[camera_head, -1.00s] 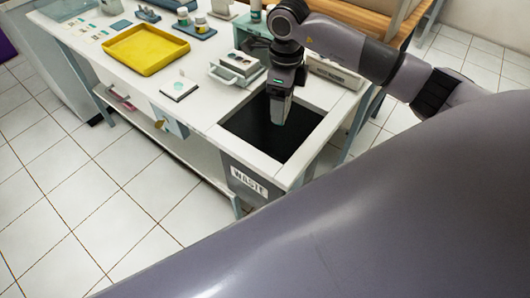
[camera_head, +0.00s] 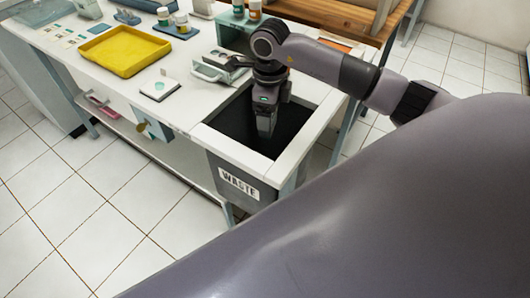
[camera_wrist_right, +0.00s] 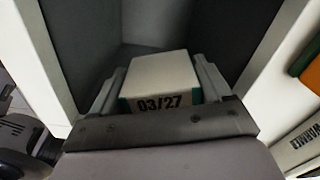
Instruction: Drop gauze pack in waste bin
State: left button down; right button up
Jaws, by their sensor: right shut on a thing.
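The waste bin (camera_head: 238,183) is a dark square opening set in the white table's corner, with a "WASTE" label on its front. My right gripper (camera_head: 266,132) points down into the bin opening. In the right wrist view the right gripper (camera_wrist_right: 160,92) is shut on the gauze pack (camera_wrist_right: 158,78), a white box with green edges and "03/27" printed on it. The grey bin walls surround the pack there. In the head view the pack is hidden by the gripper or too dark to tell. My left gripper is not in view.
A yellow tray (camera_head: 124,50) and a white pad with a green spot (camera_head: 160,87) lie on the table left of the bin. A grey-white holder (camera_head: 222,66) stands just behind the bin. White rims (camera_head: 236,150) border the opening.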

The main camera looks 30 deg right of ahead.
jog(key=o, duration=1)
jog(key=shift+c, duration=0.2)
jog(key=shift+r, duration=0.1)
notch_tip(320, 180, up, 7)
